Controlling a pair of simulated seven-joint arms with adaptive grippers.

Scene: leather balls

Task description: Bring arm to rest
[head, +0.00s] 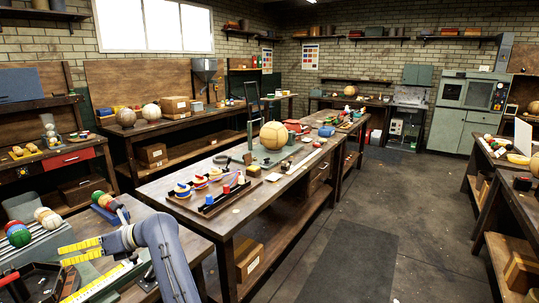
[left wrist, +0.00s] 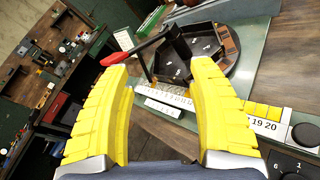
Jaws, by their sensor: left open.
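My left gripper (head: 66,255) has yellow padded fingers and shows at the lower left of the head view, above the near-left workbench. Its grey-blue arm rises from the bottom edge. In the left wrist view the two fingers of the left gripper (left wrist: 160,70) stand wide apart with nothing held between them. Beyond the fingertips are a black many-sided tray (left wrist: 225,65) and a lever with a red handle (left wrist: 115,60). My right gripper is in neither view.
Striped balls (head: 18,235) lie on the near-left bench beside the arm. The central table (head: 225,222) carries a large tan ball (head: 273,135) and a tray of small coloured pieces (head: 208,209). The floor (head: 400,225) to its right is clear.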

